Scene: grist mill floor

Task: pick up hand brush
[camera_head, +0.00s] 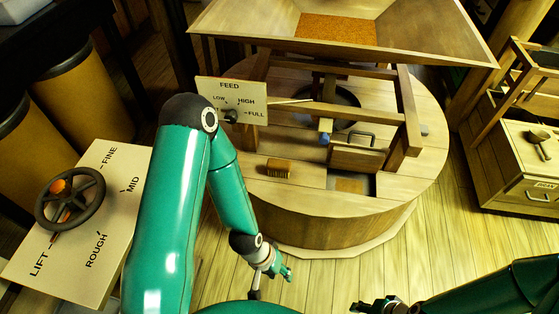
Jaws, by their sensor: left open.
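The hand brush (278,168), a small block with a tan top and darker bristle side, lies on the left front of the round wooden mill casing (318,205). My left gripper (274,272) is open and empty. It hangs in front of the casing, lower in the picture than the brush and clear of it. My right gripper (373,305) shows only as dark parts at the bottom edge, far from the brush; its jaws are not clear.
A FEED panel (232,101) stands behind the brush to the left. The hopper (420,35) and its wooden frame rise over the casing. A small handled hatch (357,158) lies right of the brush. A LIFT panel with handwheel (70,199) is at left, a drawer cabinet (515,180) at right.

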